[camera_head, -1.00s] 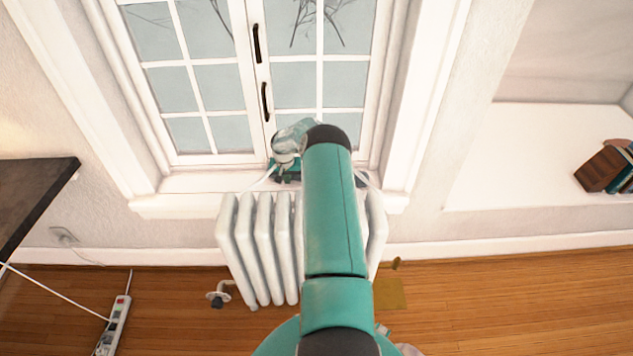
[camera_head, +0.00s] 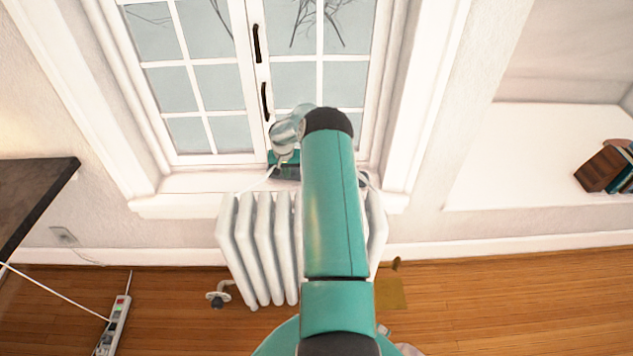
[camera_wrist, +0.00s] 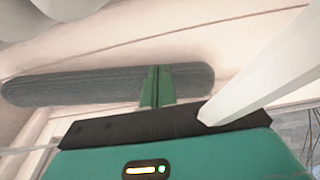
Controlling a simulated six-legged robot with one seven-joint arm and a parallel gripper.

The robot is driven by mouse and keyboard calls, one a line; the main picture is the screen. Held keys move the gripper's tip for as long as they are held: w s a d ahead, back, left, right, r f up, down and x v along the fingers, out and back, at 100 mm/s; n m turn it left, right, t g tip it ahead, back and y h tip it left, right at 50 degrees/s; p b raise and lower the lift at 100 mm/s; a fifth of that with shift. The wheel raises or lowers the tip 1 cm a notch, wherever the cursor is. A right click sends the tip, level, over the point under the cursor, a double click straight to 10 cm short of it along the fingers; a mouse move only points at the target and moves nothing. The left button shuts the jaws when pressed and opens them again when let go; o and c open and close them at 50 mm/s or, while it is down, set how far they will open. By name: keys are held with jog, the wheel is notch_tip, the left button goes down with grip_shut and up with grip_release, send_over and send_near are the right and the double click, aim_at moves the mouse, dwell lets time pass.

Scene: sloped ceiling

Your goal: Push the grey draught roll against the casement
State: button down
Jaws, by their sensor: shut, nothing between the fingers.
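The grey draught roll (camera_wrist: 85,88) lies along the pale window sill in the wrist view, with rounded ends. My gripper (camera_wrist: 157,86) is shut and empty, its green fingers overlapping the roll right of its middle; I cannot tell whether they touch it. In the head view my gripper's green body (camera_head: 285,166) is over the sill, and its fingertips are hidden. A small grey end of the roll (camera_head: 363,180) shows right of my arm; the rest is hidden. The casement (camera_head: 210,90) stands shut behind the sill, with two dark handles.
A white radiator (camera_head: 260,240) stands below the sill (camera_head: 170,200). A white bar (camera_wrist: 265,70) crosses the right of the wrist view. A dark tabletop (camera_head: 30,195) is at left, a power strip (camera_head: 115,325) on the floor, books (camera_head: 605,170) in the right alcove.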

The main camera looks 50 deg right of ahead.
notch_tip(320, 180, up, 9)
dwell(0.7)
jog(key=shift+r, duration=0.1)
